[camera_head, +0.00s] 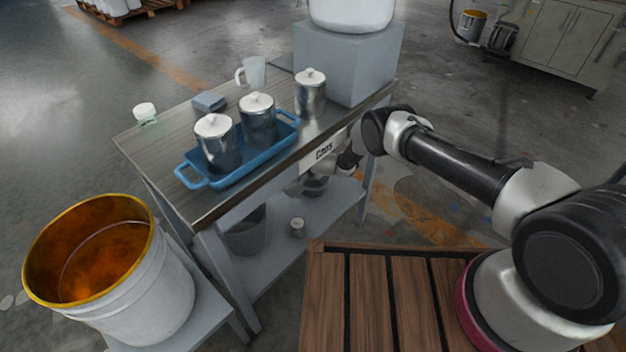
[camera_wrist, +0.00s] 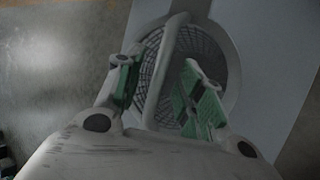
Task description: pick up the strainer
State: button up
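The strainer shows in the wrist view as a round mesh bowl (camera_wrist: 205,50) with a pale rim. A pale bar-like handle runs from its top edge down between my fingers. My gripper (camera_wrist: 158,82) is open, with one green-padded finger on each side of the handle and visible gaps between. The right finger covers part of the mesh. In the head view, a dark round thing on the lower shelf, likely the strainer (camera_head: 314,186), sits just below my gripper, which is partly hidden by the tabletop edge and its label.
The table (camera_head: 160,150) holds a blue tray (camera_head: 187,181) with lidded metal cans, a mug (camera_head: 255,72) and a grey block. Its lower shelf (camera_head: 270,262) holds a bucket (camera_head: 247,232) and a small can (camera_head: 297,227). A large paint bucket (camera_head: 160,300) stands at left.

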jog(key=shift+w+a+f, duration=0.1)
jog(key=shift+w+f, duration=0.3)
jog(key=shift+f, duration=0.1)
grip_shut()
jog(key=shift+r, duration=0.15)
